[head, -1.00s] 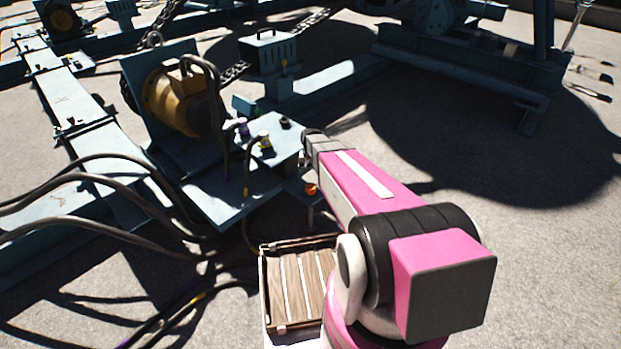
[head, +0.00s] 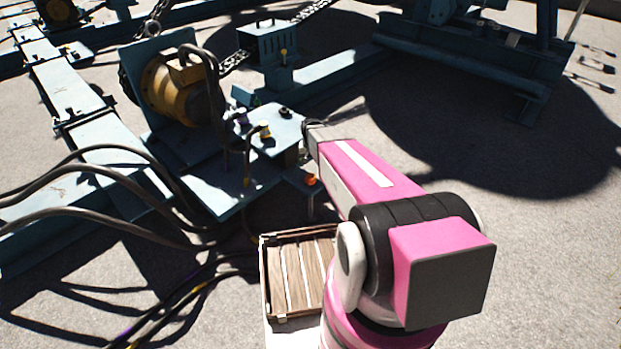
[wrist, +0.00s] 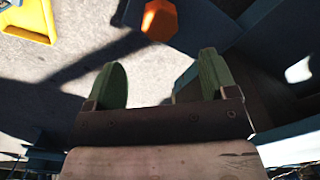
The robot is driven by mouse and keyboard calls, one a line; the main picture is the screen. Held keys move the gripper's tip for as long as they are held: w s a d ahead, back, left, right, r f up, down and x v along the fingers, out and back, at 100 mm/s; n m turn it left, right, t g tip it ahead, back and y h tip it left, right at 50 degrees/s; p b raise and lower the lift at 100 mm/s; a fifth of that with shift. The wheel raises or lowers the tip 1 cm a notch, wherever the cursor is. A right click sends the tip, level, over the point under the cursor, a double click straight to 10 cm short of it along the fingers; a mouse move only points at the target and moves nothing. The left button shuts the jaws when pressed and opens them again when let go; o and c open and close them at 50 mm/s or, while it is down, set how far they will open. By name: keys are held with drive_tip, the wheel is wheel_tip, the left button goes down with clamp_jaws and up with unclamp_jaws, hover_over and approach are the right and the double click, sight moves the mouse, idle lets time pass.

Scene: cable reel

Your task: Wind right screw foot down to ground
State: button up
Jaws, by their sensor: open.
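The screw foot has an orange head (head: 311,181) on a thin upright rod (head: 311,204), beside the blue steel base plate in the head view. I cannot tell whether its lower end touches the ground. In the wrist view its faceted orange head (wrist: 159,19) is at the top centre, beyond my fingertips. My gripper (wrist: 160,78) is open, with two green-padded fingers spread and nothing between them. The orange head lies roughly in line with the gap, apart from both fingers. In the head view my gripper is hidden behind my pink arm.
A blue plate (head: 222,191) carries a yellow-brown motor (head: 172,88) and small fittings. Dark cables (head: 110,172) loop at the left. A wooden-slatted tray (head: 281,318) is in front. A yellow object (wrist: 30,22) lies at the wrist view's upper left. Concrete is open at the right.

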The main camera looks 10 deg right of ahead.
sight(311, 176)
wheel_tip(311, 176, down, 11)
drive_tip(key=shift+r, duration=0.2)
idle(0.3)
drive_tip(key=c, duration=0.9)
